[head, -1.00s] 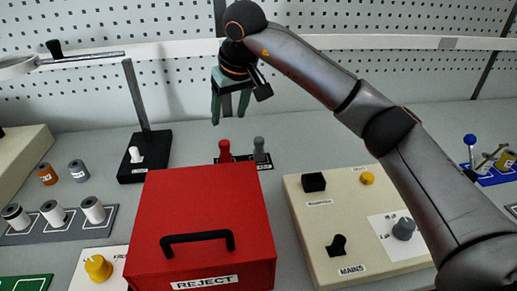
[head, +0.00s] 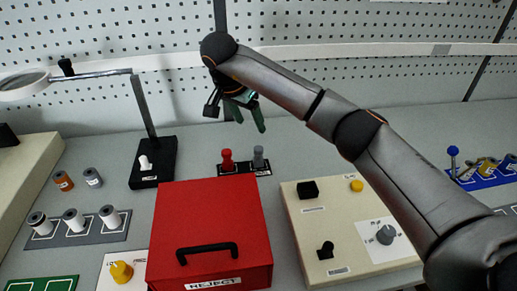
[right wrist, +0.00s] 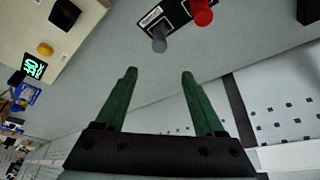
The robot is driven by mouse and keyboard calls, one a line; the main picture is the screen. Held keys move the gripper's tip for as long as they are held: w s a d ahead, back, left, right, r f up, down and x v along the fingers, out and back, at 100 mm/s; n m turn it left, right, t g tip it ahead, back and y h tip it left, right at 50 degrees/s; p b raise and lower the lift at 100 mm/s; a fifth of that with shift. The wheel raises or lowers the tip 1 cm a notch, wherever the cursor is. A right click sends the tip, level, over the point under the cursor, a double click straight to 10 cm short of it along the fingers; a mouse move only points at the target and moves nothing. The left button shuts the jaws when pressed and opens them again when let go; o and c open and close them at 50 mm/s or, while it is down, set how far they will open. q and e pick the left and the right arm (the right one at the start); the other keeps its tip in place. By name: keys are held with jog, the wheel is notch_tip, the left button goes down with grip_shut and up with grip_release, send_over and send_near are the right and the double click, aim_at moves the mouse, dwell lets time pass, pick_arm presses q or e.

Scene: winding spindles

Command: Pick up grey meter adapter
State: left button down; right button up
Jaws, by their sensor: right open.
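The grey adapter (head: 259,156) stands upright in a small black holder (head: 233,169), to the right of a red adapter (head: 227,159). My right gripper (head: 251,126) is open and empty, with green fingers. In the head view it appears above and behind the holder. In the right wrist view the grey adapter (right wrist: 160,43) lies beyond the open fingertips (right wrist: 159,72), roughly in line with the gap between them, and is not touched. The red adapter (right wrist: 201,12) is beside it. My left gripper is not in view.
A red REJECT box (head: 209,225) stands in front of the holder. A beige MAINS panel (head: 325,222) with knobs is at right. A black stand (head: 153,165) with a post is at left. A perforated wall is behind.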

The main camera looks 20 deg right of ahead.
send_over(258, 148)
jog(key=f, duration=0.4)
jog(key=a+f, duration=0.1)
jog(key=f, duration=0.1)
jog(key=shift+s+f+p, duration=0.2)
jog(key=shift+f+p, duration=0.1)
jog(key=shift+f, duration=0.05)
jog(key=shift+s+a+p+x, duration=0.15)
jog(key=shift+p+x, duration=0.1)
jog(key=shift+x, duration=1.05)
jog(key=shift+s+a+p+x, duration=0.15)
jog(key=shift+p+x, duration=0.1)
jog(key=shift+x, duration=1.1)
jog(key=shift+f, duration=0.15)
grip_shut()
